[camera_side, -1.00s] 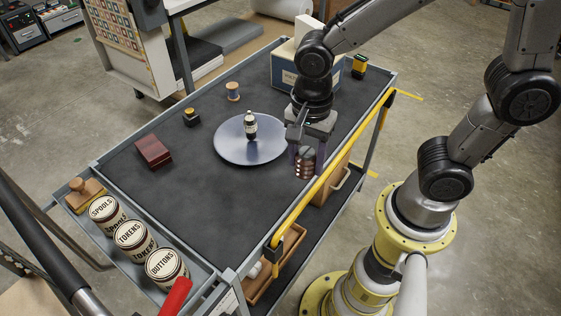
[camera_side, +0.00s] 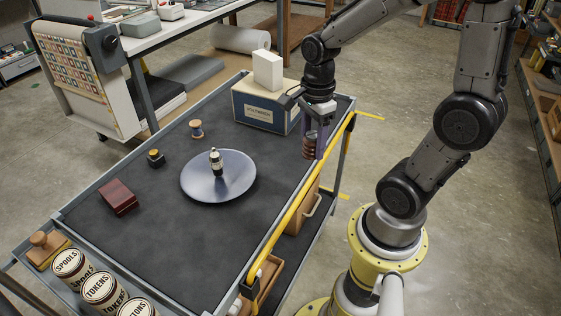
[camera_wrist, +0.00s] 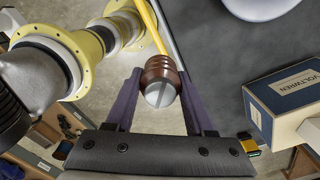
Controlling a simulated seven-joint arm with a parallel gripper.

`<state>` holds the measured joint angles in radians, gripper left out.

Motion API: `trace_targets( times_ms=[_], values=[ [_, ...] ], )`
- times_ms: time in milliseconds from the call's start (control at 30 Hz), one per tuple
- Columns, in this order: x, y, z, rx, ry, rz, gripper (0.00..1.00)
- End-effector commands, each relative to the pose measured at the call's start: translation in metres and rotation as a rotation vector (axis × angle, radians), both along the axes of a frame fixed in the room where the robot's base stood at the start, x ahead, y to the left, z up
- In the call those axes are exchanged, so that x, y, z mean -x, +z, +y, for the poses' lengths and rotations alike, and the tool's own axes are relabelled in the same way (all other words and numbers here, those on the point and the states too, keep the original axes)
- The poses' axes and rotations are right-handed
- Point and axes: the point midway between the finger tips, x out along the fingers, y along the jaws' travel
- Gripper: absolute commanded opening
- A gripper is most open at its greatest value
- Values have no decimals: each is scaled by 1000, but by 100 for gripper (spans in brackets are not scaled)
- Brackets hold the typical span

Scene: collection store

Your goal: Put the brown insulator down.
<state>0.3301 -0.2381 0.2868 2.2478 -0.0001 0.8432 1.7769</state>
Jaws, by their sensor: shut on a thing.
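The brown insulator (camera_side: 308,147) is a ribbed, glossy brown piece, held between the purple fingers of my gripper (camera_side: 313,147). In the wrist view, the insulator (camera_wrist: 160,74) shows its pale grey round end towards the camera, with a finger on each side of it. My gripper hangs downward near the cart's yellow-railed edge, to the right of the blue box. The insulator appears held above the dark cart top (camera_side: 150,228); the size of the gap below it is unclear.
A blue VOLTWREN box (camera_side: 262,112) with a white block stands close left of my gripper. A round metal plate (camera_side: 205,190) bears a small dark bottle (camera_side: 216,162). The yellow rail (camera_side: 289,212) runs along the cart's right edge. Dark mat between plate and rail is bare.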

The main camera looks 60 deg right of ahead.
Motion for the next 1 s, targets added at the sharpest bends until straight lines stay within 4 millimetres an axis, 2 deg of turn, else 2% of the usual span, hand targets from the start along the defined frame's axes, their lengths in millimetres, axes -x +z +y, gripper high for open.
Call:
trace_targets(
  times_ms=[100,267,367,700,900,1000],
  values=[
    [5,0,-14,-1,-64,1,0],
    [2,-3,-22,-1,-93,4,0],
    [-11,-10,-29,-2,-95,6,0],
    [-76,-42,-58,-2,-93,5,0],
    [-102,-77,-69,-2,-92,6,0],
    [-110,-88,-73,-1,-92,4,0]
  ],
)
